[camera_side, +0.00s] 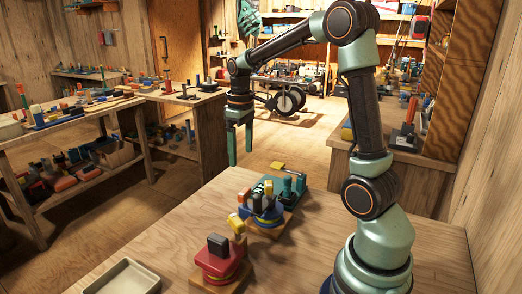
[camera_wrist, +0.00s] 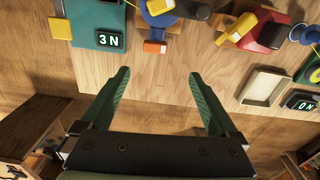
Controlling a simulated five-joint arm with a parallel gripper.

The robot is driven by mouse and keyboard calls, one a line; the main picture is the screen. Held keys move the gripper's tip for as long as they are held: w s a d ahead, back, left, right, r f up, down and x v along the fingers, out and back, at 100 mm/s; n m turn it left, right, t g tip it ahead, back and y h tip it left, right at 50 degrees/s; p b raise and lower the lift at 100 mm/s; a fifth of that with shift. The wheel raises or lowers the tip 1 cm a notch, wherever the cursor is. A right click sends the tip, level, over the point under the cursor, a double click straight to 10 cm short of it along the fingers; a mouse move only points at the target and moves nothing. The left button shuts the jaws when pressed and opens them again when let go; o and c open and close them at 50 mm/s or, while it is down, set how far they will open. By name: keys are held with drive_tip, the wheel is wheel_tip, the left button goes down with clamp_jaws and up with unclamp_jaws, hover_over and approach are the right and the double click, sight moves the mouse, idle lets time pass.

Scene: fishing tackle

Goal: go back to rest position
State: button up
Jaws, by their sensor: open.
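My gripper (camera_side: 240,160) hangs fingers down from my raised arm in the side view, high above and beyond the far left edge of the wooden table (camera_side: 330,235). In the wrist view my gripper (camera_wrist: 158,76) has its two green fingers wide apart, with only bare table and floor between them. It holds nothing and touches nothing. My arm is bent, with its upper link upright and its forearm reaching left.
On the table stand a red device (camera_side: 217,262) with a black block, a blue device (camera_side: 262,210) and a teal device (camera_side: 288,185). A beige tray (camera_side: 124,277) lies at the front left. A cluttered workbench (camera_side: 75,128) stands further left. The right of the table is clear.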

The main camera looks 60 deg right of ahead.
drive_tip(key=s+a+r+t, duration=0.2)
drive_tip(key=s+a, duration=0.2)
drive_tip(key=a, duration=0.4)
drive_tip(key=s+a+r+t, duration=0.2)
drive_tip(key=s+a+t, duration=0.1)
drive_tip(key=s+a, duration=0.2)
drive_tip(key=a, duration=0.2)
drive_tip(key=shift+s+a+r+m, duration=0.15)
drive_tip(key=shift+a+r+m, duration=0.2)
drive_tip(key=shift+a+m, duration=0.05)
